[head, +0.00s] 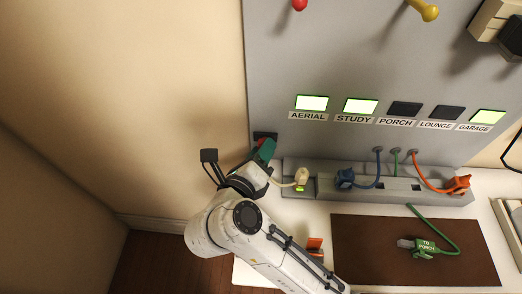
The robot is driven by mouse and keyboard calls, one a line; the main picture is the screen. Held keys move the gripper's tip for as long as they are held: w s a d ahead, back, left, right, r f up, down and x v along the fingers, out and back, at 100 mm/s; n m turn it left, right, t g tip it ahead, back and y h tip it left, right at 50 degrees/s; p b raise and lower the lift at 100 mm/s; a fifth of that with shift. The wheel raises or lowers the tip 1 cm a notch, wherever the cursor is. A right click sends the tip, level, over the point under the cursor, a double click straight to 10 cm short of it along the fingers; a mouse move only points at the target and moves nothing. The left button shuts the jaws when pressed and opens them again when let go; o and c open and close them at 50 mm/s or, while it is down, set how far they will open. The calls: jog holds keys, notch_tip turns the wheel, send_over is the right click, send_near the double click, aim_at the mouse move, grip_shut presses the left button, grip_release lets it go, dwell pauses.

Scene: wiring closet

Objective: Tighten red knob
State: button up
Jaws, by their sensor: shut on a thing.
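A small bit of red (262,141), which looks like the red knob, shows at the lower left edge of the grey panel, against a dark mount. My gripper (262,150), with a teal-green finger, is at this spot and shut on the knob. Most of the knob and the far finger are hidden by my gripper and wrist. Whether the knob sits flush cannot be told. Another red round-ended part (299,4) sticks out at the top of the panel, apart from my gripper.
A grey socket strip (420,196) with cream (302,176), blue (345,178) and orange (459,184) plugs lies right of my gripper. A green plug (426,246) rests on a brown mat (360,262). Labelled windows line the panel; AERIAL, STUDY and GARAGE glow. Open space lies left.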

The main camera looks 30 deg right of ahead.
jog(key=shift+r+m+t+y+b, duration=0.1)
jog(key=shift+m+t+y+b, duration=0.25)
jog(key=shift+m+y, duration=0.95)
jog(key=shift+m+h, duration=0.3)
jog(key=o, duration=1)
jog(key=shift+o, duration=0.2)
jog(key=shift+s, duration=0.1)
jog(key=v, duration=1)
jog(key=shift+s+a+b, duration=0.15)
jog(key=shift+a+b, duration=0.15)
jog(key=shift+b, duration=0.15)
jog(key=shift+r, duration=0.1)
